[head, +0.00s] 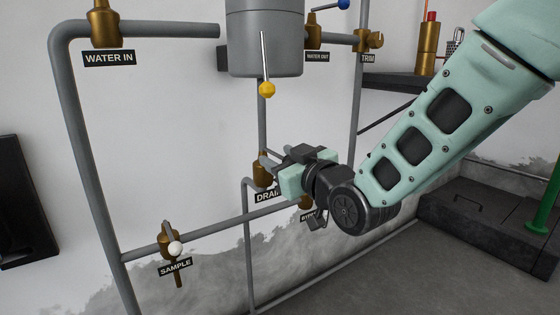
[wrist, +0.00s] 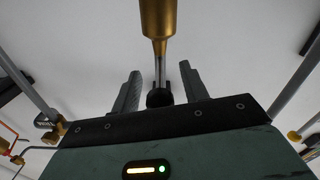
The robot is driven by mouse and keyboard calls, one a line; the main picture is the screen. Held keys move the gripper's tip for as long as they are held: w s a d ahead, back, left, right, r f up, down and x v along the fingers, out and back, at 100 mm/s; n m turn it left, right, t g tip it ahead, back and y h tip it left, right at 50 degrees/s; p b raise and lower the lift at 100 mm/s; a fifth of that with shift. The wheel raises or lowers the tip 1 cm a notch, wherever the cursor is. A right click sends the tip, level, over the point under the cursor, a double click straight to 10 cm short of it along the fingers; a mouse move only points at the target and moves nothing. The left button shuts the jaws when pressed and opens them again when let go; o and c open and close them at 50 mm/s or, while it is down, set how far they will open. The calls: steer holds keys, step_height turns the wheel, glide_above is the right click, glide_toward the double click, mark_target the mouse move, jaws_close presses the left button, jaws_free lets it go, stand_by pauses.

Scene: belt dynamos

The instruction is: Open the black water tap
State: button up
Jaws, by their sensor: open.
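The black knob (wrist: 159,98) of a tap shows in the wrist view at the end of a thin metal lever (wrist: 160,70), below a brass body (wrist: 160,20). My gripper (wrist: 160,88) is open, with one finger on each side of the lever and knob. I cannot tell whether either finger touches them. In the head view my gripper (head: 270,165) is at the brass tap (head: 261,172) above the partly covered DRAIN label (head: 266,197). The black knob is hidden there by my gripper.
Grey pipes run along the wall around my gripper. The SAMPLE tap (head: 169,243) has a white knob, and a yellow-knobbed lever (head: 266,88) hangs below the grey tank (head: 265,40). Another brass tap (head: 306,203) sits just below my gripper, its label partly hidden.

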steer(key=shift+w+a, duration=0.15)
steer(key=shift+w, duration=0.05)
jaws_close()
